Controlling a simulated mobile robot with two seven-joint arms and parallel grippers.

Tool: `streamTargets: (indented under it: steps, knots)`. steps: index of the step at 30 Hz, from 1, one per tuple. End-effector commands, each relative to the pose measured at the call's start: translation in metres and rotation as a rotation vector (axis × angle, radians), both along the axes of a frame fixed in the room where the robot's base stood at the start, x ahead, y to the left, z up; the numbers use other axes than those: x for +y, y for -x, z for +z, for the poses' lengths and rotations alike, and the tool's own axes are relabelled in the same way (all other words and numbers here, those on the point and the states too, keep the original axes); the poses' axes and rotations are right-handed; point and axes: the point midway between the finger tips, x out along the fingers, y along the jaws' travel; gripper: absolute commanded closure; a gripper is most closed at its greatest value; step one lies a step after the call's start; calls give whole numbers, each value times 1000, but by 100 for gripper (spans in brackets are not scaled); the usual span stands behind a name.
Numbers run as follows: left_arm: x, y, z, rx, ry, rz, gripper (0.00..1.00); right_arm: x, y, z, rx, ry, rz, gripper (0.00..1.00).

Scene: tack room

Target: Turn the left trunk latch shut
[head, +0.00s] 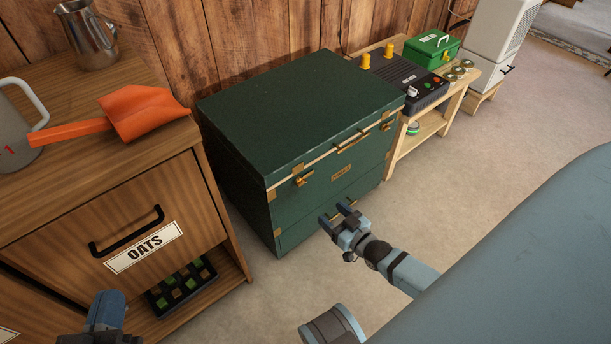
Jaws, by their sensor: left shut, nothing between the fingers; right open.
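The dark green trunk (300,110) stands on the floor in the middle of the head view with its lid down. Its left latch (303,180) is a small brass piece on the front, just below the lid seam. It is too small to tell which way it is turned. The right latch (387,126) sits near the right front corner. My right gripper (335,213) is open and empty in front of the trunk, below and right of the left latch, apart from it. My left gripper (107,303) is shut and empty at the bottom left, before the oats cabinet.
A wooden cabinet (165,215) with an orange scoop (145,112), a jug (88,35) and a grey can (18,125) stands left of the trunk. A low bench (440,115) with a black control box (405,80) and green case (432,50) stands right. Floor in front is clear.

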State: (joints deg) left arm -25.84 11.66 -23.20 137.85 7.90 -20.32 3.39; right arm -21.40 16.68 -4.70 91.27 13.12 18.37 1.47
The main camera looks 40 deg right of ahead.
Motion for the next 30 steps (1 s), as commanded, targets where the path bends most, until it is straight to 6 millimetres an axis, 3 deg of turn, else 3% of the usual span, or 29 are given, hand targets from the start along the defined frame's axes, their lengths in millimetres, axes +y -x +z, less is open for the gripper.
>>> streamTargets:
  steps: [1, 3, 11, 22, 30]
  knots:
    - [-1, 1, -12, -15, 12, -7, 100, -7, -4, -20, -18, -1, -7, 38]
    - [-3, 3, -12, -26, 24, -14, 100, -13, -6, -27, -35, -3, -15, 38]
    - [-5, 5, -14, -26, 29, -27, 100, -19, -21, -30, -58, -5, -23, 38]
    - [-7, 5, -54, 79, -29, -64, 100, -12, -96, -31, -58, -6, -22, 38]
    - [-4, -1, -60, 41, -78, -69, 100, -9, -137, -30, -55, -5, -22, 38]
